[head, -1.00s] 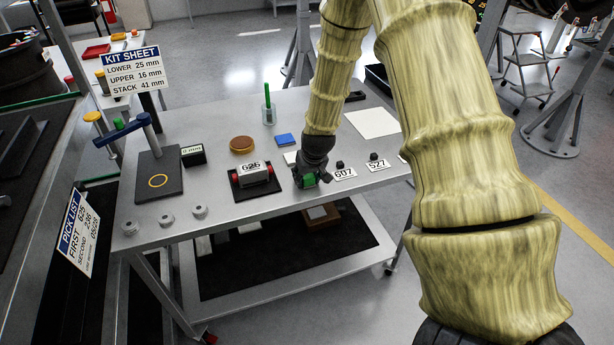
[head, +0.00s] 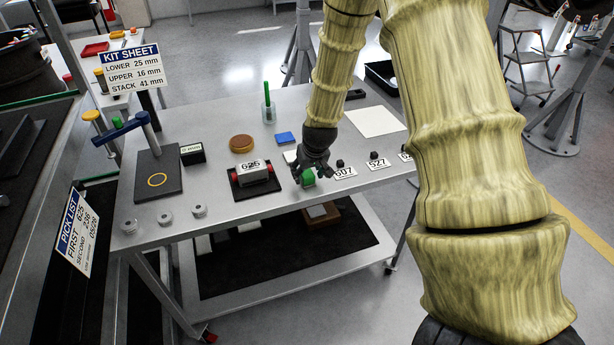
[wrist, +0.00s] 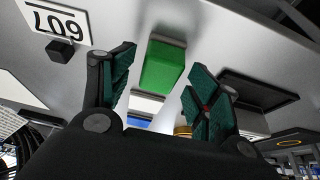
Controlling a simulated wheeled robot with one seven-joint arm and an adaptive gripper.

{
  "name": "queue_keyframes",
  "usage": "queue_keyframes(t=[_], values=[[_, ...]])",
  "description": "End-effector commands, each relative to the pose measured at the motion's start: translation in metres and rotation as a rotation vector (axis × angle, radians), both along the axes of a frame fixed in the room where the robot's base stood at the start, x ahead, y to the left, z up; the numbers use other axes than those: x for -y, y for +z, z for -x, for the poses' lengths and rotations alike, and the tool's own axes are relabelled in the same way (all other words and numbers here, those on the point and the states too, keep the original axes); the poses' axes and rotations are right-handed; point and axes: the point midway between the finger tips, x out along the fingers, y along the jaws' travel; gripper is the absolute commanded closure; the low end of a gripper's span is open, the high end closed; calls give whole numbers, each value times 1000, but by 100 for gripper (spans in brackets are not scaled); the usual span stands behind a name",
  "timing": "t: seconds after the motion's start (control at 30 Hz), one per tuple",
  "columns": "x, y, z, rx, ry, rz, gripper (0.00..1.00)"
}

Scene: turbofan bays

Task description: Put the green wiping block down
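The green wiping block (head: 308,177) is at the front edge area of the grey workbench (head: 225,209), just left of the 607 label. My gripper (head: 303,173) is directly above and around it, pointing down. In the wrist view the green block (wrist: 162,66) lies between and beyond the two spread fingers of my gripper (wrist: 164,60). Bare gaps show on both sides, so the fingers do not hold it. The block appears to rest on the bench top; its underside is hidden.
A black cradle with a numbered white counter (head: 252,175) stands left of my gripper. Number labels with black knobs (head: 376,162) line the right. A blue block (head: 285,139), brown disc (head: 241,144) and white sheet (head: 375,121) lie behind. A dark stand (head: 158,181) is further left.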

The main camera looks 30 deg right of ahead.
Motion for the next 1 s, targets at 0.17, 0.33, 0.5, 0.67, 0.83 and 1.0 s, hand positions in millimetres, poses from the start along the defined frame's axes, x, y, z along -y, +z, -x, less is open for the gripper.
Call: queue_keyframes(t=[0.17, 0.33, 0.5, 0.67, 0.83, 1.0], values=[[-2, 20, 7, 2, 1, 1, 40], [-4, 38, 15, 2, 0, 0, 40], [-6, 58, 23, 3, 1, 1, 40], [-8, 74, 30, 2, 1, 1, 40], [-9, 87, 35, 1, 1, 1, 40], [-10, 92, 38, 0, 1, 1, 40]])
